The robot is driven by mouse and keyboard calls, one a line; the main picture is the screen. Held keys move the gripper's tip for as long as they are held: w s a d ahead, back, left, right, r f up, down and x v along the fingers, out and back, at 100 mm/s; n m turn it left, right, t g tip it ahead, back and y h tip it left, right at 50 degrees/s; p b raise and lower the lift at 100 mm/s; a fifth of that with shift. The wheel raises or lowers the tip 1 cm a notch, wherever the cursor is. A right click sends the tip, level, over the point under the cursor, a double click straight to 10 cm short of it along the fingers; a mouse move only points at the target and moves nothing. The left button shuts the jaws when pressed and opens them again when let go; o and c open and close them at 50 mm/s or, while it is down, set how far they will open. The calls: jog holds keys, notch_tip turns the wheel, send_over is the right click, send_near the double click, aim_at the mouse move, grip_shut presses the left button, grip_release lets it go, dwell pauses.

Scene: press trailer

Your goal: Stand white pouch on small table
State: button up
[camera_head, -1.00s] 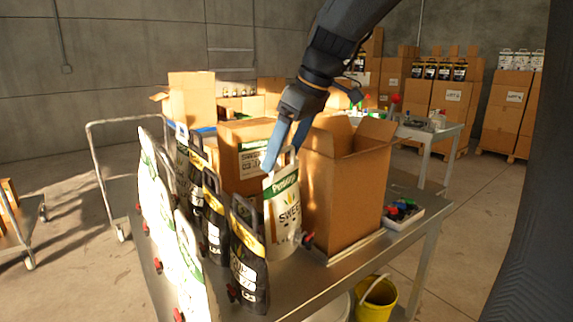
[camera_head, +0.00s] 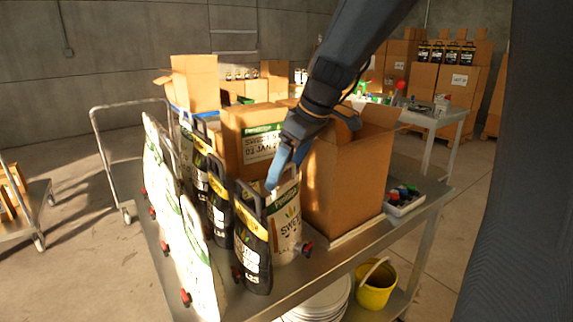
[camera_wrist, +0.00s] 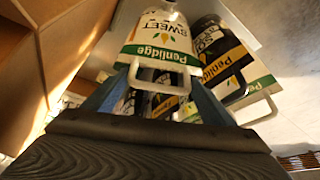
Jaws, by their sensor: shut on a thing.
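The white pouch (camera_head: 287,222), with a green "Penlidge" band and a red-capped spout low on its right side, is upright between a black pouch and an open carton. My gripper (camera_head: 274,182) is shut on its top handle. In the wrist view the fingers of my gripper (camera_wrist: 160,98) flank the handle of the white pouch (camera_wrist: 160,40). The pouch's lower end is close to the top of the metal table (camera_head: 330,262); I cannot tell whether it touches. The black pouch partly hides its left side.
The open carton (camera_head: 345,195) stands close on the right. Black pouches (camera_head: 252,245) and bright white pouches (camera_head: 195,255) crowd the left. A tray of colored caps (camera_head: 404,200) lies right of the carton. A yellow bucket (camera_head: 374,290) is below. Another table (camera_head: 435,122) stands behind.

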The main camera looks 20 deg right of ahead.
jog(key=o, duration=2.1)
jog(key=shift+f, duration=0.1)
jog(key=b+v, duration=0.1)
jog(key=v, duration=1.1)
jog(key=shift+b, duration=0.4)
